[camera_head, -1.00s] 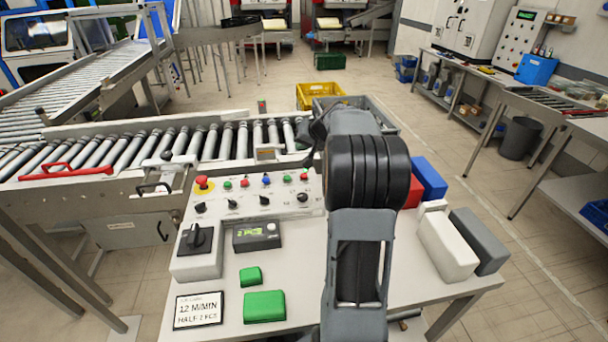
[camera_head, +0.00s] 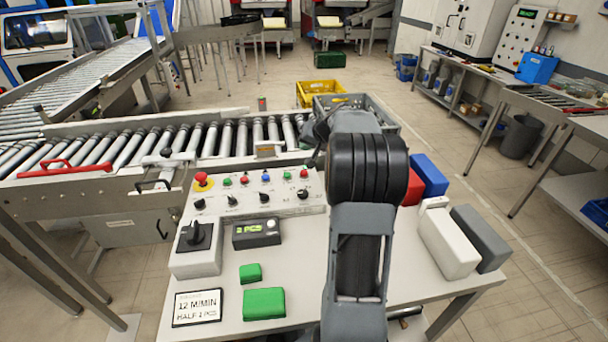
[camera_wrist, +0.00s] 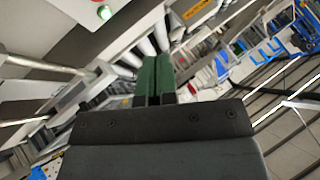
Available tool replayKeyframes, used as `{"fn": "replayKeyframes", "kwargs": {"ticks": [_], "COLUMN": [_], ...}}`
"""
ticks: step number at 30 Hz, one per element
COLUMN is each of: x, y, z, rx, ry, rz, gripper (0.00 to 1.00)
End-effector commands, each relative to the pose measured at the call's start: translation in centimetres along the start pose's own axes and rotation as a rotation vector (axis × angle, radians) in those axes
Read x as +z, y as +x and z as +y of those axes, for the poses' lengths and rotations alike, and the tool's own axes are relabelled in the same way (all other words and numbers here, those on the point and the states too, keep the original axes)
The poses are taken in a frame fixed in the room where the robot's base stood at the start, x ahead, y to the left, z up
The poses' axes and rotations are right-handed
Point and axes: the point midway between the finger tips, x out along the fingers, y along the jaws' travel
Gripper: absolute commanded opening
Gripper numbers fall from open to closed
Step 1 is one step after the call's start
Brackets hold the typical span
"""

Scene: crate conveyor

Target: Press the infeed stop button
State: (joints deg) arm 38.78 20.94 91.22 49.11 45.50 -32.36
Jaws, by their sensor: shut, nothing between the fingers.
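The control panel (camera_head: 235,206) stands on the white table, with a row of small green, red and blue buttons above black knobs. A red mushroom button (camera_head: 201,179) on a yellow base sits at its left end. The label of the infeed stop button cannot be read, so I cannot tell which one it is. My gripper is largely hidden behind my arm in the head view. In the wrist view its green fingers (camera_wrist: 158,78) are together and empty, pointing towards the conveyor side.
The roller conveyor (camera_head: 120,150) runs behind the panel. A display box (camera_head: 256,233), a black rotary switch box (camera_head: 196,250) and green blocks (camera_head: 263,303) are left of my arm. Red, blue, white and grey blocks (camera_head: 448,242) stand to its right. A grey crate (camera_head: 392,108) is beyond.

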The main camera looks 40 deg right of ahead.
Motion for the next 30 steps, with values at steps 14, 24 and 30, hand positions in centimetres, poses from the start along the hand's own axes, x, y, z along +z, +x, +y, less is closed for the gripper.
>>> {"fn": "replayKeyframes", "kwargs": {"ticks": [14,24,30], "x": [3.1,3.5,3.5], "y": [4.3,4.8,4.8], "z": [3.2,3.5,3.5], "rx": [0.0,0.0,0.0], "ry": [0.0,-0.001,-0.001], "rz": [0.001,0.001,0.001], "gripper": [0.0,0.0,0.0]}}
